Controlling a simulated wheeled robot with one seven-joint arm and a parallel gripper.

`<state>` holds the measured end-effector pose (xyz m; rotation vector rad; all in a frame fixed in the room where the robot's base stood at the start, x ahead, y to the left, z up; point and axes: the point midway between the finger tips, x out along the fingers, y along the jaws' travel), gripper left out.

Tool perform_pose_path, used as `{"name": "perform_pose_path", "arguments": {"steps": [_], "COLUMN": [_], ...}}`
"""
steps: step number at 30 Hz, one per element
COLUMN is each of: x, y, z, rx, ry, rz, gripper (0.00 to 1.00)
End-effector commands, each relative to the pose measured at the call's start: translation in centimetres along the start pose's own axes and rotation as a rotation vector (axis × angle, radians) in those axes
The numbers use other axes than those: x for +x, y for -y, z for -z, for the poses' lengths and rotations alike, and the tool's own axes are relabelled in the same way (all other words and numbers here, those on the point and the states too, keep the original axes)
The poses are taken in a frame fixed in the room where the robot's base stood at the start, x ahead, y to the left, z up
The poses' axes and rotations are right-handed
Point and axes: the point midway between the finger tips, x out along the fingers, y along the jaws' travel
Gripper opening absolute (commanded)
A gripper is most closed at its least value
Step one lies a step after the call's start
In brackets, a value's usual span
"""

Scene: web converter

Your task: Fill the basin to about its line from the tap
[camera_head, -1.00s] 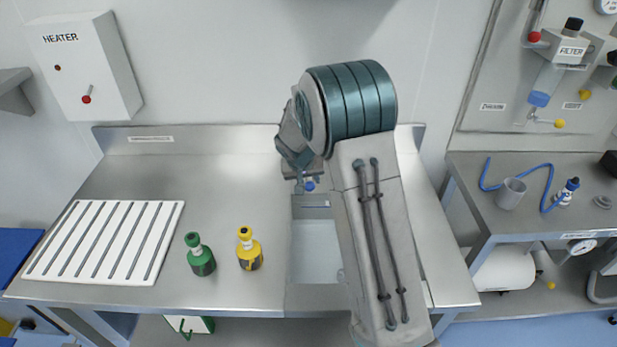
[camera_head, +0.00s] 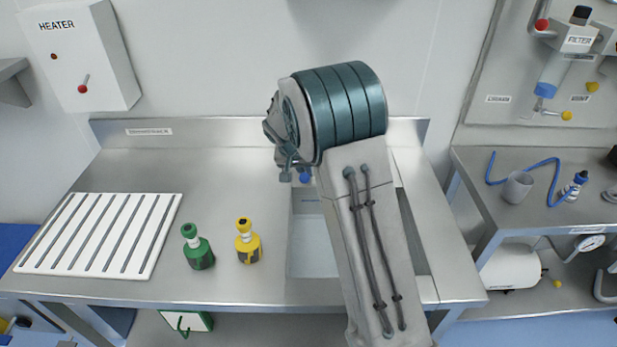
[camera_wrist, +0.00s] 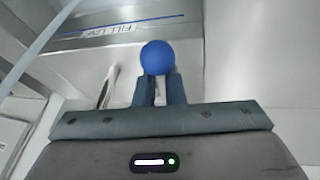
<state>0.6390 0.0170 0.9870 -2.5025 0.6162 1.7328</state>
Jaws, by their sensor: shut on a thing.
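The basin (camera_head: 313,250) is a pale rectangular sink set in the steel counter, partly covered by my arm in the head view. A blue round knob (camera_head: 304,177) shows behind the basin, under my arm. In the wrist view the blue knob (camera_wrist: 158,56) sits at the tips of my gripper (camera_wrist: 158,84), whose two fingers are shut on it. A fill line label (camera_wrist: 125,28) with a blue stripe shows on the basin wall above. The tap's spout is not clearly seen. I cannot tell the water level or whether water runs.
A green bottle (camera_head: 198,248) and a yellow bottle (camera_head: 248,242) stand left of the basin. A white slatted rack (camera_head: 100,234) lies at the counter's left. A heater box (camera_head: 82,60) hangs on the wall. A side bench (camera_head: 530,210) with a grey cup (camera_head: 517,187) stands right.

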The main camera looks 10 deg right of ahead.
Motion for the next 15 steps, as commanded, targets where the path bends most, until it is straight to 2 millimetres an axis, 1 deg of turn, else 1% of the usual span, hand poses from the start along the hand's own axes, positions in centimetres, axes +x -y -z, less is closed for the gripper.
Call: {"name": "perform_pose_path", "arguments": {"steps": [1,7,10,15], "x": [0.7,0.3,0.1,-0.1], "y": [0.6,2.0,2.4,2.6], "z": [-0.4,0.0,0.2,0.2], "rx": [0.029,0.185,0.239,0.272], "ry": [0.009,0.045,0.058,0.067], "rz": [-0.013,-0.080,-0.103,-0.116], "gripper": [0.00,0.00,0.00,0.00]}}
